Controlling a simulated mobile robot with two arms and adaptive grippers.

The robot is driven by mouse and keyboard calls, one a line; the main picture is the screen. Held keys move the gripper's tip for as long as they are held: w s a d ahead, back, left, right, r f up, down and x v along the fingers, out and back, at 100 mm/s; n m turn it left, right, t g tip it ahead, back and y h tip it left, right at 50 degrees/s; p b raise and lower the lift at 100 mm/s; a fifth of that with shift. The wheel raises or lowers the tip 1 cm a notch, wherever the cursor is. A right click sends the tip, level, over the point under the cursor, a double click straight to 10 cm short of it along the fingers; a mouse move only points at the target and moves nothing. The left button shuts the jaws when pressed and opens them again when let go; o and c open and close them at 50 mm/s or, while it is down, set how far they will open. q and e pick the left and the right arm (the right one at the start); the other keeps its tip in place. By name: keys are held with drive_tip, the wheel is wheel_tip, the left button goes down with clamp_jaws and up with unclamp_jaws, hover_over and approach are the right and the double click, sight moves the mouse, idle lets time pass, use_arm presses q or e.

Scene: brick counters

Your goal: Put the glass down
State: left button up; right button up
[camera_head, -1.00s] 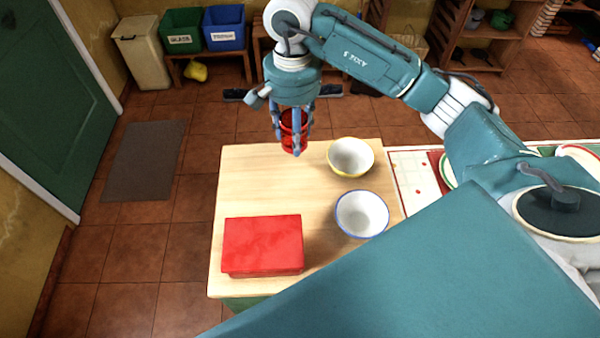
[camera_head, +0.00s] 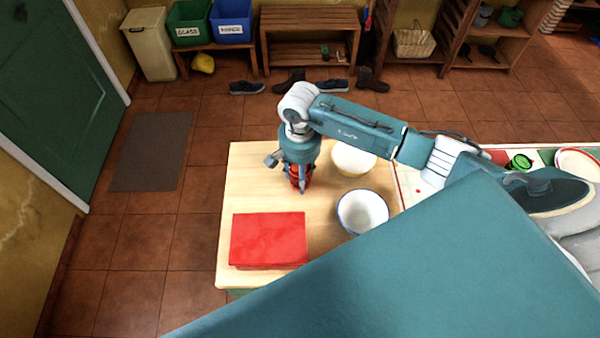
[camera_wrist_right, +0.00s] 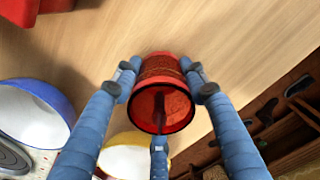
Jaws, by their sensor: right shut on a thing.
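The red glass (camera_head: 297,178) is held in my right gripper (camera_head: 302,184), over the wooden tabletop (camera_head: 258,180) near its far side. In the right wrist view the fingers of my gripper (camera_wrist_right: 160,84) close around the sides of the glass (camera_wrist_right: 160,70), with its dark open end toward the camera. The glass is low over the wood, but I cannot tell whether its base touches. My left gripper is out of view.
A red box (camera_head: 268,239) lies at the near left of the tabletop. A blue-rimmed white bowl (camera_head: 362,212) and a yellow-rimmed bowl (camera_head: 352,159), partly behind my arm, stand right of the glass. Bare wood shows left of the glass.

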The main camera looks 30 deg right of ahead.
drive_tip(key=shift+f, duration=0.15)
drive_tip(key=o, duration=1.2)
